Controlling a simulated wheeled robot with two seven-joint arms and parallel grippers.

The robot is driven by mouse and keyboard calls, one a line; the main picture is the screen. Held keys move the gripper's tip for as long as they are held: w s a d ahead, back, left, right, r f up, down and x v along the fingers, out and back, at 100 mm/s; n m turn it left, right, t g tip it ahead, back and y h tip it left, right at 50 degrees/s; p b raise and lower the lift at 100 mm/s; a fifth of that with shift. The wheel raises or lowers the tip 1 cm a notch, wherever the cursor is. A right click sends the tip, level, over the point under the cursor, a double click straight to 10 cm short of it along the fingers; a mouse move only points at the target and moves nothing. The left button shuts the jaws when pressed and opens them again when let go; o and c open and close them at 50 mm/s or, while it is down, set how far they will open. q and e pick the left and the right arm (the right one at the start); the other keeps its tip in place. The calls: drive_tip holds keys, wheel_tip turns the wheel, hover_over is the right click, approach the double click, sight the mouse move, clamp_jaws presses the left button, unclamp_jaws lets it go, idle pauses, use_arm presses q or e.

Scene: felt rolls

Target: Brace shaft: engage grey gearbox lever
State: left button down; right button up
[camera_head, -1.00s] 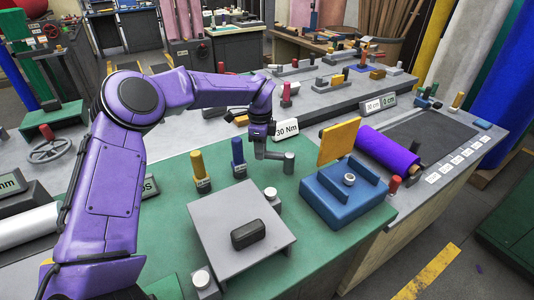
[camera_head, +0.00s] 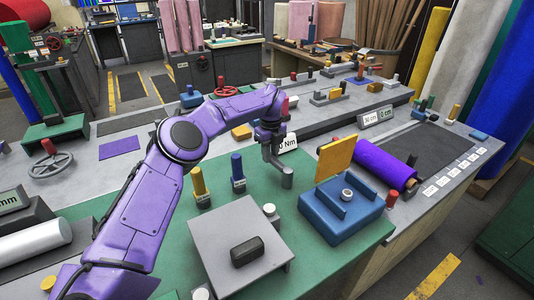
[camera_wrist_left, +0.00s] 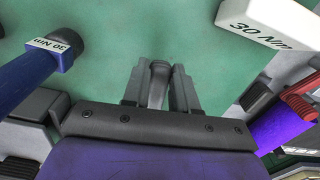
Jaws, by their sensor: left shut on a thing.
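My left gripper (camera_head: 270,154) is over the green mat, behind the grey box and left of the blue fixture. It is shut on a grey part, which I take for the lever (camera_head: 287,178); its rounded end hangs below the fingers. In the left wrist view the gripper's fingers (camera_wrist_left: 165,90) close around a narrow grey piece (camera_wrist_left: 160,72). I cannot tell whether the part is fixed to anything below. A grey box (camera_head: 215,240) with a black block (camera_head: 246,251) on top stands in front. My right gripper is not in view.
A blue post (camera_head: 238,168) and a yellow post (camera_head: 199,182) stand left of the gripper. A white 30 Nm sign (camera_head: 288,142) is close behind it. The blue fixture (camera_head: 338,215) with a yellow plate (camera_head: 337,159) and a purple roll (camera_head: 384,165) lie right.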

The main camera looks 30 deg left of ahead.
use_arm(q)
drive_tip(key=shift+w+d+f+m, duration=0.1)
drive_tip(key=shift+d+f+m, duration=0.2)
drive_tip(key=shift+f, duration=0.05)
drive_tip(key=c, duration=0.9)
unclamp_jaws()
drive_tip(key=shift+r, duration=0.15)
drive_tip(key=shift+a+r, duration=0.1)
drive_tip(key=shift+r, duration=0.25)
wheel_tip(320, 180, up, 10)
drive_tip(key=shift+f, duration=0.1)
